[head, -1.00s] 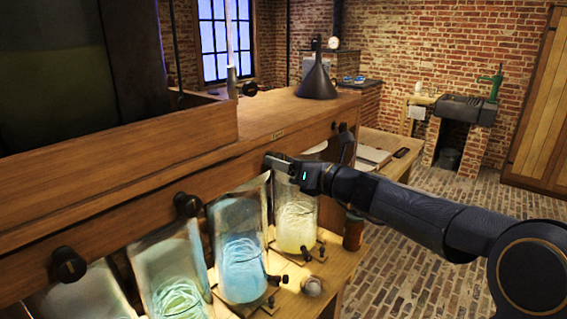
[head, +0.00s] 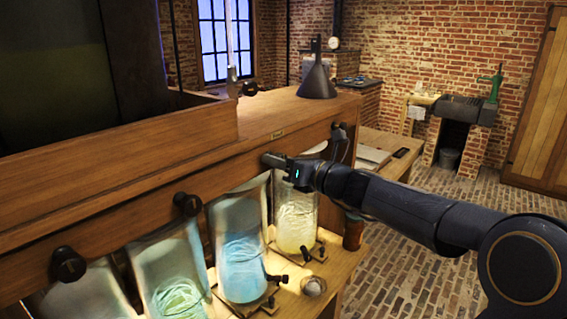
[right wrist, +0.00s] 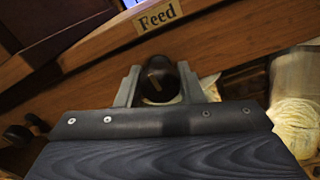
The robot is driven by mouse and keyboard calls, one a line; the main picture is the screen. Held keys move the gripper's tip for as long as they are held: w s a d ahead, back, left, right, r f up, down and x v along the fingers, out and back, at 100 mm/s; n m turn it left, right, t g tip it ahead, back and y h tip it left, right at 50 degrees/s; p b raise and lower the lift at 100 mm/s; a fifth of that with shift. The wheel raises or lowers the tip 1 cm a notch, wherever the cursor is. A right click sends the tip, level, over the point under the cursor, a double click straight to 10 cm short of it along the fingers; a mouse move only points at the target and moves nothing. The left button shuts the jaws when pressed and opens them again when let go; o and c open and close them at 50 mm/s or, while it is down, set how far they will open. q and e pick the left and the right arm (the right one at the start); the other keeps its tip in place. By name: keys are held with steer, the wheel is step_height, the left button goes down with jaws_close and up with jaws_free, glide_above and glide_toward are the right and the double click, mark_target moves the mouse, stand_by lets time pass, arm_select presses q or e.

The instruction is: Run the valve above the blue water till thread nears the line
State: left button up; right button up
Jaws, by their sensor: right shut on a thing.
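The blue water jar (head: 243,268) stands on the wooden shelf below the cabinet, with pale thread coiled in it. I cannot make out a line on its glass. My right gripper (right wrist: 160,88) is shut on a dark round valve knob (right wrist: 158,68) on the cabinet front, under the "Feed" label (right wrist: 158,16). In the head view the right gripper (head: 277,162) covers this knob, which is up and to the right of the blue jar. My left gripper is not in view.
A green jar (head: 178,300) stands left of the blue one, a yellowish jar (head: 297,230) right. Other dark knobs show at left (head: 68,265), middle (head: 187,204) and right (head: 339,132). A dark funnel (head: 317,82) stands on the cabinet top. The brick floor at right is clear.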

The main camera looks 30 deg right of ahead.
steer(key=n+b, duration=0.4)
steer(key=shift+f+n, duration=0.3)
steer(key=shift+r+n+b, duration=0.15)
steer(key=shift+n+b, duration=0.6)
steer(key=shift+n, duration=0.25)
steer(key=shift+r, duration=0.15)
steer(key=shift+f+n+b, duration=0.25)
steer(key=shift+n+b, duration=0.85)
steer(key=shift+n, duration=0.2)
steer(key=shift+r+n, duration=0.15)
steer(key=shift+n, duration=0.15)
steer(key=shift+r, duration=0.1)
stand_by(4.3)
